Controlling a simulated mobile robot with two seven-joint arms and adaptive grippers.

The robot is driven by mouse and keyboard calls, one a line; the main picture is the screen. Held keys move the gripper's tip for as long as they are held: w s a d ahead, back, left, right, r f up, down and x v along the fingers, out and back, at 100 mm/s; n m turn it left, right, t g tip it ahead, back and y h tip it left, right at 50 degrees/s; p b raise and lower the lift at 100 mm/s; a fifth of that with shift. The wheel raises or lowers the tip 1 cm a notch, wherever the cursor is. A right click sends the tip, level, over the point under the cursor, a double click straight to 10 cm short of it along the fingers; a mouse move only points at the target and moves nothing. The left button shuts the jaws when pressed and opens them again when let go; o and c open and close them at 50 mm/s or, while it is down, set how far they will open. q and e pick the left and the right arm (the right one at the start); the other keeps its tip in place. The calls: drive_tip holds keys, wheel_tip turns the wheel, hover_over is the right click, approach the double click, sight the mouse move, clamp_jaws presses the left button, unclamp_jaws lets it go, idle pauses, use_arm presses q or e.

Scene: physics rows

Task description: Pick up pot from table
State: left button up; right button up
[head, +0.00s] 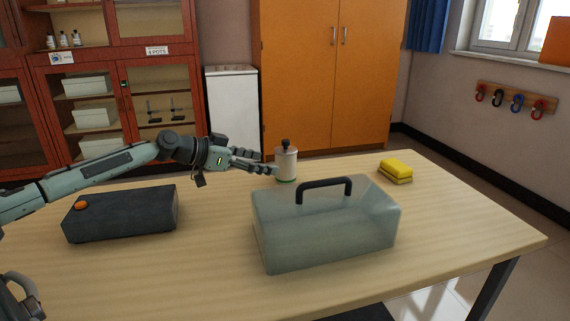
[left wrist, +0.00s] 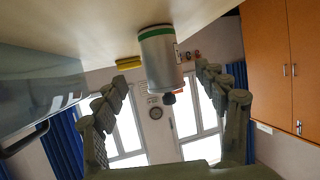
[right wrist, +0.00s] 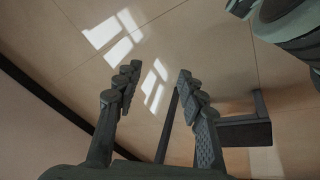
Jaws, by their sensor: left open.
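The pot (head: 286,166) is a small whitish cylinder with a black knob on top and a green band at its base. It stands upright on the table (head: 475,235) near the far edge. My left gripper (head: 266,163) reaches in from the left, close beside the pot. In the left wrist view the picture is upside down, and the pot (left wrist: 160,62) appears between the spread fingers, with visible space on both sides. My left gripper is open and holds nothing. My right gripper (right wrist: 157,80) is open and empty over the floor, away from the table top.
A translucent box (head: 325,232) with a black handle stands just in front of the pot. A dark grey block (head: 125,215) with an orange button lies at the left, below my left arm. A yellow sponge (head: 396,170) lies at the right back. The right table side is clear.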

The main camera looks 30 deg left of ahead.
sight(284, 162)
use_arm(q)
drive_tip(key=shift+w, duration=0.25)
drive_tip(key=shift+p+x, duration=0.4)
drive_tip(key=shift+x, duration=1.05)
drive_tip(key=x, duration=0.2)
drive_tip(key=p+x, duration=0.1)
drive_tip(key=x, duration=0.1)
drive_tip(key=shift+r, duration=0.3)
drive_tip(key=shift+w+d+f, duration=0.2)
drive_tip(key=shift+w, duration=0.1)
use_arm(e)
drive_tip(key=x, duration=0.4)
drive_tip(key=shift+a+f, duration=0.25)
drive_tip(key=shift+a, duration=0.15)
use_arm(q)
drive_tip(key=shift+c, duration=0.2)
drive_tip(key=c, duration=1.4)
drive_tip(key=shift+c, duration=0.4)
drive_tip(key=shift+r, duration=0.2)
